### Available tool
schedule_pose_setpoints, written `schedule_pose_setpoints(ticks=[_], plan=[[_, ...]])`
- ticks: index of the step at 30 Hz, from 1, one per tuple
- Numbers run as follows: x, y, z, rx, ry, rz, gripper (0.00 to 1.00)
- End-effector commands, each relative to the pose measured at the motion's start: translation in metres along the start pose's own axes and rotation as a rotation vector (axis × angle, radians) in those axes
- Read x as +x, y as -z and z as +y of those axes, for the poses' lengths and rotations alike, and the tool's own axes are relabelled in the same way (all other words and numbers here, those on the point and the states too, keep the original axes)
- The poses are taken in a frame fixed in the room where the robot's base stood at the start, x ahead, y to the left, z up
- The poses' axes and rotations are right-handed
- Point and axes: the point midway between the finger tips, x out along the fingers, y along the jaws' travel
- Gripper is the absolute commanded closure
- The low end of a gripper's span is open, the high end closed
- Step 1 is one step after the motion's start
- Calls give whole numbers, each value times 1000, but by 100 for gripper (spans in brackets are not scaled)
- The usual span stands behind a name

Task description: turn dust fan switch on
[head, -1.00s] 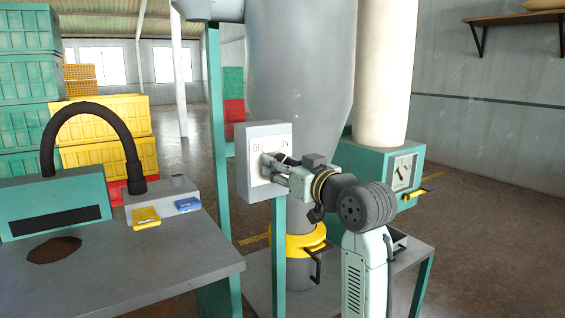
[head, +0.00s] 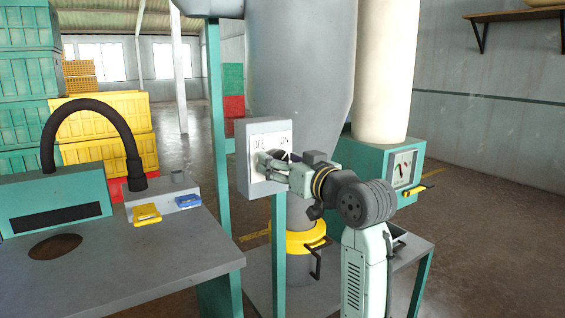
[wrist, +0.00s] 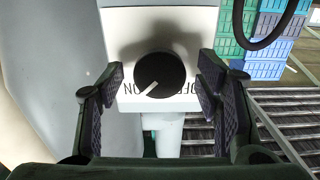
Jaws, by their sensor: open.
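The switch box (head: 245,160) is a pale grey box on a green post, with OFF at left and ON at right on its white face in the head view. Its round black knob (wrist: 160,80) shows in the wrist view, where the lettering is upside down. The knob's white pointer line slants down-left, to the ON lettering. My gripper (head: 268,165) is at the box face and partly hides the knob in the head view. In the wrist view my gripper (wrist: 160,90) is open, one finger on each side of the knob, with gaps between pads and knob.
A grey workbench (head: 150,265) with a black hose (head: 90,105) stands at left. A large grey cylinder (head: 300,60) rises behind the box. A green cabinet with a gauge (head: 402,168) is at right. Stacked crates (head: 110,140) stand at the back left.

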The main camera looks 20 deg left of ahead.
Motion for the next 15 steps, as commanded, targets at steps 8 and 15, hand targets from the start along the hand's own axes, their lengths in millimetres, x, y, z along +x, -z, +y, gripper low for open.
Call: schedule_pose_setpoints(ticks=[8, 15], plan=[[-7, 0, 1, 0, -2, 1, 41], [-52, 1, 2, -2, -4, 3, 41]])
